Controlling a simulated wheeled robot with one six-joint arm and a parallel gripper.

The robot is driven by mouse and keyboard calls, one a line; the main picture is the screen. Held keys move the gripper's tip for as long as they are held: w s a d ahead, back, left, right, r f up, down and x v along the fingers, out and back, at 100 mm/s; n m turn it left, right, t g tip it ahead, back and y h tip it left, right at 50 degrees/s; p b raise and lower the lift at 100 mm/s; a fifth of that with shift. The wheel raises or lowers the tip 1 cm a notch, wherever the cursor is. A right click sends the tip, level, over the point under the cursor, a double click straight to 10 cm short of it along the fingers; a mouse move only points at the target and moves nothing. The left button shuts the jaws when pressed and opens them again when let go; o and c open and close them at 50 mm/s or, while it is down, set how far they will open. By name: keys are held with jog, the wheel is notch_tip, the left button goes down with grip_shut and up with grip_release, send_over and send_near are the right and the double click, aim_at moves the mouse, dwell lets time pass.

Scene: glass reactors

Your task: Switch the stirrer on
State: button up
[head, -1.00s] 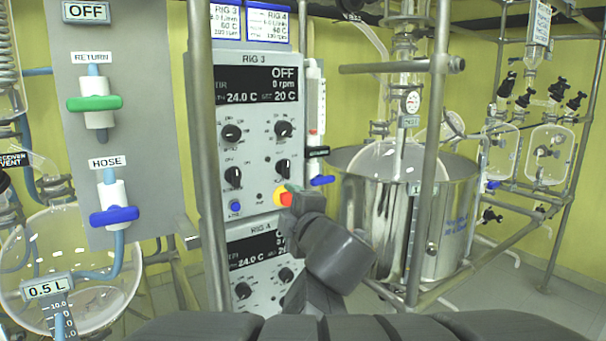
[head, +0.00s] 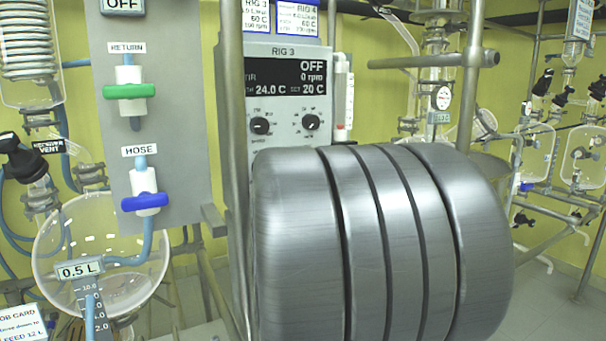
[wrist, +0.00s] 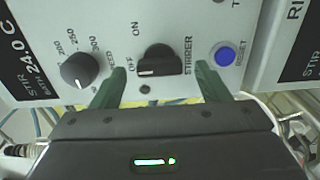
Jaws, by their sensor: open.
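The black stirrer knob (wrist: 160,62) sits on the white control panel (wrist: 110,20) in the wrist view. Its bar lies toward the OFF label, with ON marked above. My gripper (wrist: 159,70) is open, with one green finger on each side of the knob; I cannot tell whether they touch it. In the head view, the RIG 3 display (head: 286,82) reads OFF and 0 rpm. My grey arm covers the lower panel there, hiding the stirrer knob and my gripper.
A speed knob (wrist: 79,70) is left of my gripper and a blue reset button (wrist: 223,56) is to its right, close to a finger. A metal pole (head: 233,160) stands beside the panel. A valve board (head: 180,120) is at the left.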

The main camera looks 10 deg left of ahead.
jog(key=shift+x, duration=0.85)
jog(key=c, duration=1)
